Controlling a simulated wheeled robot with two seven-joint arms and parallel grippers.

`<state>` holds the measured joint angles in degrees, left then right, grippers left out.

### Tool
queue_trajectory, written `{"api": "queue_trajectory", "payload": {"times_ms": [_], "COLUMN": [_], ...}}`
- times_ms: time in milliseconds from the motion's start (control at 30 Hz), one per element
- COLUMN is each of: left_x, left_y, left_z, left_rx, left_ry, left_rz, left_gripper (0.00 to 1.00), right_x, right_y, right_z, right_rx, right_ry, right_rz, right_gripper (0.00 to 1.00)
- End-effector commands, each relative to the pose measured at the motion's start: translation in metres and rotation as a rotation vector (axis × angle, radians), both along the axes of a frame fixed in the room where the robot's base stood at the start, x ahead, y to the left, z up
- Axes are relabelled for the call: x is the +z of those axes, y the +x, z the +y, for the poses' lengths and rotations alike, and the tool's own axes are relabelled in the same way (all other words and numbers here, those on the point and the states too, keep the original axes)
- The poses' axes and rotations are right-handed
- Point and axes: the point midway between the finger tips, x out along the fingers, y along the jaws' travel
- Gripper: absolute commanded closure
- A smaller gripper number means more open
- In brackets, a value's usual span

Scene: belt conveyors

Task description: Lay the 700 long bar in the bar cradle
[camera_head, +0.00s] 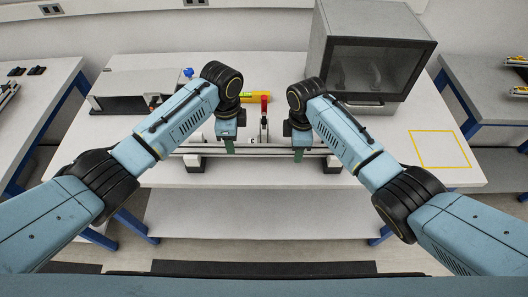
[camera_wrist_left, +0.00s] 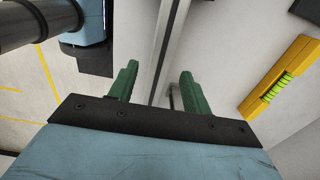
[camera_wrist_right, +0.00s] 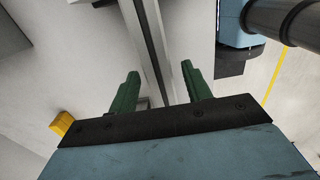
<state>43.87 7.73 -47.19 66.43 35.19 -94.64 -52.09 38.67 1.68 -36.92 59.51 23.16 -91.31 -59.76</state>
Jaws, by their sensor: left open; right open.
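The long grey bar (camera_head: 264,152) lies left to right near the front of the table, over two dark blocks, the left one (camera_head: 195,163) and the right one (camera_head: 332,164). I cannot tell whether these blocks are the bar cradle. My left gripper (camera_head: 229,146) is open over the left part of the bar. In the left wrist view the bar (camera_wrist_left: 167,45) runs between its green fingers (camera_wrist_left: 157,88). My right gripper (camera_head: 298,154) is open over the right part. In the right wrist view the bar (camera_wrist_right: 152,35) passes between its fingers (camera_wrist_right: 160,88). Finger contact is unclear.
A red-handled clamp (camera_head: 264,105) and a yellow spirit level (camera_head: 252,97) are behind the bar, between my grippers. A large grey cabinet (camera_head: 372,50) stands back right. A grey machine (camera_head: 130,88) is back left. A yellow outlined square (camera_head: 440,148) at right is empty.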

Motion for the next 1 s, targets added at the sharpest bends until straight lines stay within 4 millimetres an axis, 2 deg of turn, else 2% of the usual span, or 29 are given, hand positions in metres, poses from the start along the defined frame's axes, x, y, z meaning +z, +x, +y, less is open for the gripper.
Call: {"api": "queue_trajectory", "payload": {"times_ms": [100,300,400,567,733,1000], "left_x": [0.028,0.066,0.078,0.087,0.088,0.088], "left_y": [0.001,0.001,0.001,0.000,0.000,0.000], "left_z": [-0.001,0.000,0.000,0.000,0.000,0.000], "left_rx": [-0.002,0.000,0.000,0.001,0.001,0.001], "left_ry": [-0.002,0.000,0.000,0.000,0.001,0.001], "left_rz": [-0.006,-0.004,-0.003,-0.001,0.000,0.000], "left_gripper": [0.51,0.51,0.51,0.51,0.51,0.51], "right_x": [0.000,0.000,0.000,0.003,0.025,0.083], "right_y": [0.000,0.000,0.000,0.000,0.001,0.001], "right_z": [0.000,0.000,0.000,0.000,0.000,0.000], "right_rx": [0.000,0.000,0.000,0.000,0.000,0.001], "right_ry": [0.000,0.000,0.000,0.000,0.002,0.002], "right_rz": [0.000,0.000,0.000,-0.001,-0.004,-0.004], "right_gripper": [0.51,0.51,0.51,0.51,0.51,0.51]}}
